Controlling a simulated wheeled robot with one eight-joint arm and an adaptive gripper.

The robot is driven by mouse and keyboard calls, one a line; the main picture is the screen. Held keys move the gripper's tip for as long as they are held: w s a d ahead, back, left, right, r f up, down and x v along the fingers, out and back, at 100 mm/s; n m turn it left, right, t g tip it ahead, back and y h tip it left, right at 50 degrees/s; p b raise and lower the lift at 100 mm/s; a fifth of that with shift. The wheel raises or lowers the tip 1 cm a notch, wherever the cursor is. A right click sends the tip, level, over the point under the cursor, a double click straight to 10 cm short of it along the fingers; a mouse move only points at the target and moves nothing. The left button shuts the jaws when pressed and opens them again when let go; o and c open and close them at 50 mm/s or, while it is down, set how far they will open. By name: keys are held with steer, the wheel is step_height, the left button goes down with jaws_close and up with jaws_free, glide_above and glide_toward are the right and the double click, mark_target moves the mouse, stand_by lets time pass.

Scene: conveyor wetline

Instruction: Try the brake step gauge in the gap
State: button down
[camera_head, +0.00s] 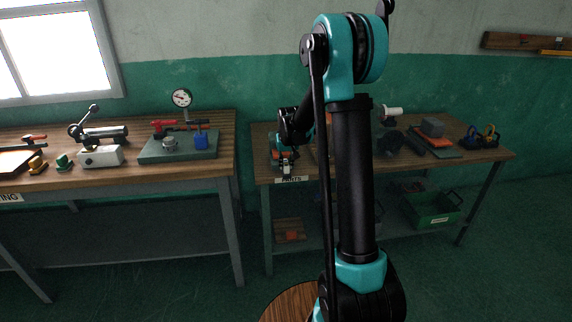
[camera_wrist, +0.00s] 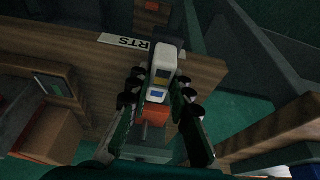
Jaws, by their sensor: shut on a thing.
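My gripper (camera_head: 285,158) hangs over the front edge of the right bench, just above its label. In the wrist view, the fingers (camera_wrist: 160,92) are shut on a small pale block with yellow and blue bands, seemingly the brake step gauge (camera_wrist: 161,68). An orange block (camera_wrist: 155,116) shows between the fingers behind it; I cannot tell whether it is part of the gauge. The pale end also shows under my gripper in the head view (camera_head: 287,171). The gap named in the task cannot be made out, and no contact with another part can be confirmed.
The right bench (camera_head: 480,157) holds dark parts, a grey-and-orange block (camera_head: 432,130) and a tool holder (camera_head: 482,137). A green crate (camera_head: 432,210) sits on its lower shelf. The left bench (camera_head: 100,179) carries a dial gauge stand (camera_head: 181,100) and a blue block (camera_head: 201,141). A floor gap separates the benches.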

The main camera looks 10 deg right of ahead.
steer(key=shift+w, duration=2)
stand_by(1.4)
steer(key=shift+s, duration=0.15)
steer(key=shift+s, duration=5.55)
